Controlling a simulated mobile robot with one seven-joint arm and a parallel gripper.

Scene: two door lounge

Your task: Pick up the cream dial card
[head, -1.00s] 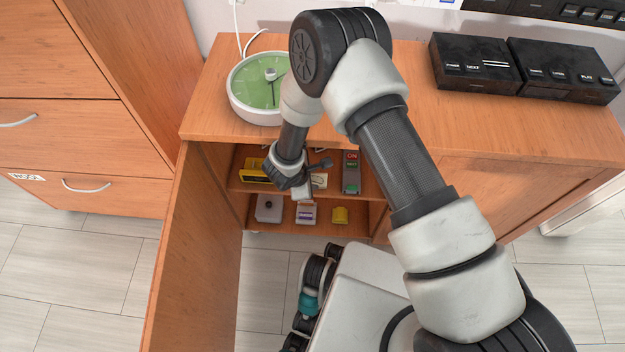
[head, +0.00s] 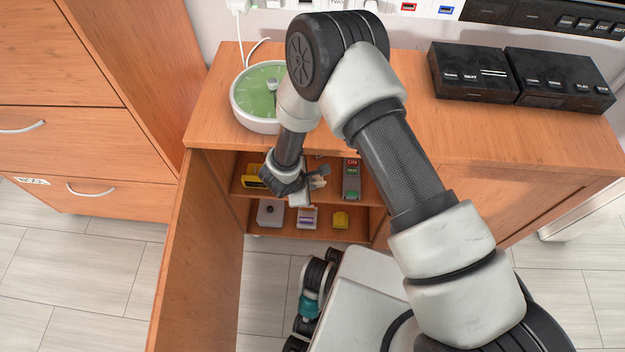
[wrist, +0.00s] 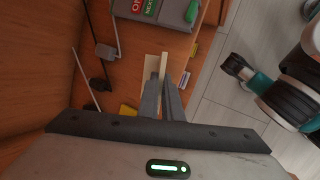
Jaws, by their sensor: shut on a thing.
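The cream dial card (wrist: 154,66) is between my gripper's fingertips (wrist: 165,84) in the wrist view and sticks out past them. My gripper is shut on it. In the head view my gripper (head: 313,179) reaches into the open cabinet at its upper shelf, and a small part of the card (head: 319,183) shows beside the fingers. The gripper hides the rest of the card there. I cannot tell whether the card still touches the shelf.
A grey box with green and red labels (head: 352,178) stands close to the right of my gripper. A yellow item (head: 252,176) is at its left. Several small items line the lower shelf (head: 326,233). The open door (head: 195,255) bounds the left side. A green-faced dial (head: 258,90) stands on top.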

